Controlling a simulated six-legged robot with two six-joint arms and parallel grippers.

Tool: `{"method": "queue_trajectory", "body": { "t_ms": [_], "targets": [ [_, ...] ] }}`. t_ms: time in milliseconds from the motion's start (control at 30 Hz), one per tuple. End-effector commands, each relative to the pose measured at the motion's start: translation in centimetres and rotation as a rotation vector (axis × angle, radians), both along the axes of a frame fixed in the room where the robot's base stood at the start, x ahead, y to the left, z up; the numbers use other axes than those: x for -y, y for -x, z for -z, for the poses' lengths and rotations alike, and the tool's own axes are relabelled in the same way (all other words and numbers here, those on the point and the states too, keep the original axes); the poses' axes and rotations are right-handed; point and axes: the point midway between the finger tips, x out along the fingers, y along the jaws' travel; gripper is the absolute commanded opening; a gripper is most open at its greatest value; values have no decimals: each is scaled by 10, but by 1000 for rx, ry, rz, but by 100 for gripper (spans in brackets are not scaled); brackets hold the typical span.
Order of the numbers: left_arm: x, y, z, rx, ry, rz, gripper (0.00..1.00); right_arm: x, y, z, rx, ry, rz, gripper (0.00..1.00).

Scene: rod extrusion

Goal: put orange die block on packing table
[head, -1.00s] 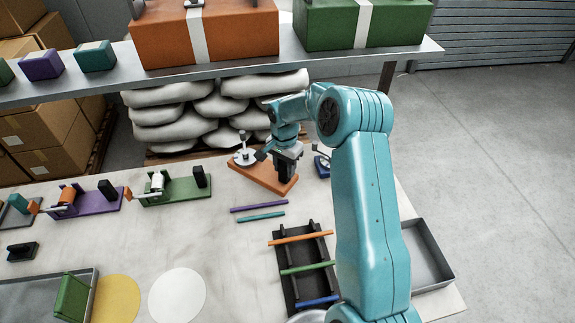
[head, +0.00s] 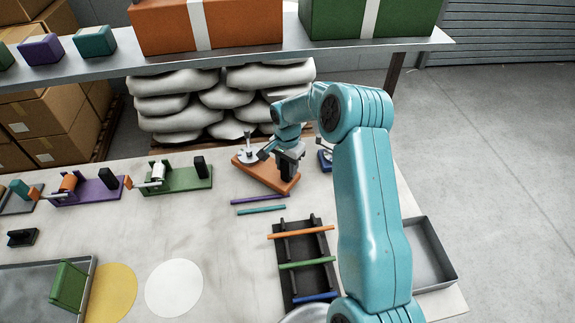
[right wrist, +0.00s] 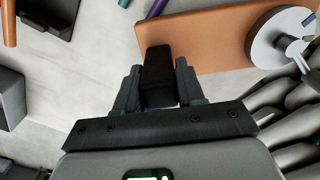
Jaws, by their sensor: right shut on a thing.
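The orange die block (head: 262,176) is a flat orange slab bearing a pale disc with upright pegs, at the far edge of the pale table (head: 215,235). My right gripper (head: 288,163) is over its right end, pointing down. In the right wrist view, my gripper (right wrist: 158,90) is shut on a black upright block (right wrist: 158,68) beside the orange slab (right wrist: 205,42). This black block seems to be the die block's post, but the join is hidden. I cannot tell whether the slab touches the table. My left gripper is not in view.
Purple (head: 95,192) and green (head: 185,180) die blocks stand at left. A black rack (head: 318,268) with coloured rods and a grey bin (head: 430,255) are at right. Two loose rods (head: 260,210) lie near the slab. A shelf (head: 300,55) with large boxes spans the back.

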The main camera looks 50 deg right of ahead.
Motion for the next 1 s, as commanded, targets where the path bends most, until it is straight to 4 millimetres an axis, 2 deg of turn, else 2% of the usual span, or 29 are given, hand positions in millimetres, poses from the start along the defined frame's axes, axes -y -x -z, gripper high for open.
{"method": "queue_trajectory", "body": {
  "t_ms": [267,300,333,367,667,800,867,1000],
  "targets": [
    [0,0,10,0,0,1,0,2,-1,8,2,1,1,0],
    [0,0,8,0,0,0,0,1,-1,7,0,0,0,51],
    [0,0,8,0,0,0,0,1,-1,7,0,0,0,61],
    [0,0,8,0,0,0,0,1,-1,7,0,0,0,64],
    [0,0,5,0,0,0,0,2,0,4,0,0,0,64],
    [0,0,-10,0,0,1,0,2,0,-11,0,1,0,64],
    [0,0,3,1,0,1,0,3,-1,-18,4,4,1,64],
    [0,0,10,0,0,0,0,2,-1,-46,4,3,0,64]
  ]
}}
